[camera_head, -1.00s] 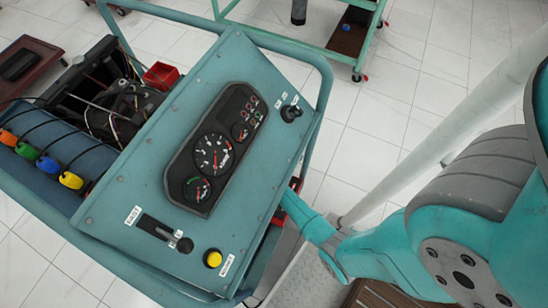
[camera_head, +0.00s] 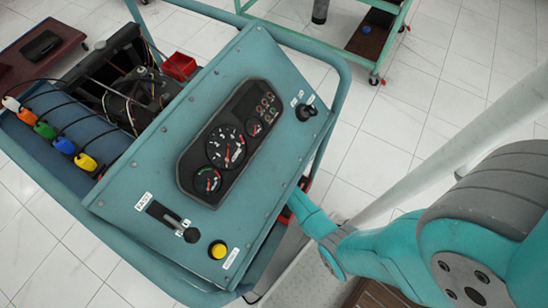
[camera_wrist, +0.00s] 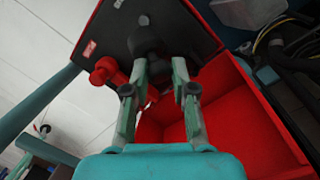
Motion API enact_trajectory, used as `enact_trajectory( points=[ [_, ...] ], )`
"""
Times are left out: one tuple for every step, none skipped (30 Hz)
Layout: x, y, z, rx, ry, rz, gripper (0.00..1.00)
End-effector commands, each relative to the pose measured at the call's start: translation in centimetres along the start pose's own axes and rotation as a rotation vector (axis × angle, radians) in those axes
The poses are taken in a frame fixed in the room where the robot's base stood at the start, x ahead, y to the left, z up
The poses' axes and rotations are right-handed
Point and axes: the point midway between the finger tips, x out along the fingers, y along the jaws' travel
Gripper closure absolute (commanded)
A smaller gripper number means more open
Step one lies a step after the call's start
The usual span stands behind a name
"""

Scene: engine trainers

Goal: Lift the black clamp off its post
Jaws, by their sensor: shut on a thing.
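In the wrist view the black clamp (camera_wrist: 147,37) is a dark, rounded piece at the far end of my fingers, over the dark top of a battery-like box (camera_wrist: 118,22). My gripper (camera_wrist: 160,66) is shut on it, one finger on each side. The fingers partly hide it, and I cannot tell whether it still sits around its post. A red clamp (camera_wrist: 104,70) is just left of my left finger. In the head view my gripper and the black clamp are hidden behind the teal panel; only my arm shows.
A red open tray (camera_wrist: 205,106) lies below and right of my fingers, with dark cables (camera_wrist: 287,45) beyond. In the head view the engine trainer's gauge panel (camera_head: 150,182) and blue tube frame (camera_head: 343,85) stand close to my arm. White floor (camera_head: 440,100) is free at right.

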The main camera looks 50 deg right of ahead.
Motion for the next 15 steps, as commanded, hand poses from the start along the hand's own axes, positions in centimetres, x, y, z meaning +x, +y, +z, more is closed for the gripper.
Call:
enact_trajectory(
  points=[
    [-0.01, -0.56, -0.03, -0.003, 0.003, -0.014, 1.00],
    [-0.01, -0.56, -0.03, -0.003, 0.003, -0.014, 1.00],
    [-0.01, -0.56, -0.02, -0.003, 0.003, -0.014, 0.67],
    [0.00, -0.55, 0.00, -0.003, 0.002, -0.014, 0.59],
    [0.00, -0.53, 0.00, -0.002, 0.002, -0.014, 0.52],
    [0.00, -0.49, 0.01, -0.002, 0.001, -0.013, 0.48],
    [0.01, -0.46, 0.02, -0.002, 0.001, -0.013, 0.48],
    [0.01, -0.43, 0.02, -0.002, 0.001, -0.012, 0.48],
    [0.01, -0.39, 0.03, -0.001, 0.000, -0.011, 0.48],
    [0.02, -0.37, 0.04, -0.001, 0.000, -0.011, 0.48],
    [0.02, -0.35, 0.04, -0.001, 0.000, -0.011, 0.48],
    [0.02, -0.33, 0.05, -0.001, 0.000, -0.010, 0.48],
    [0.02, -0.31, 0.05, 0.000, 0.000, -0.010, 0.48],
    [0.03, -0.29, 0.05, 0.000, -0.001, -0.010, 0.48],
    [0.03, -0.28, 0.06, 0.000, -0.001, -0.009, 0.48]
  ],
)
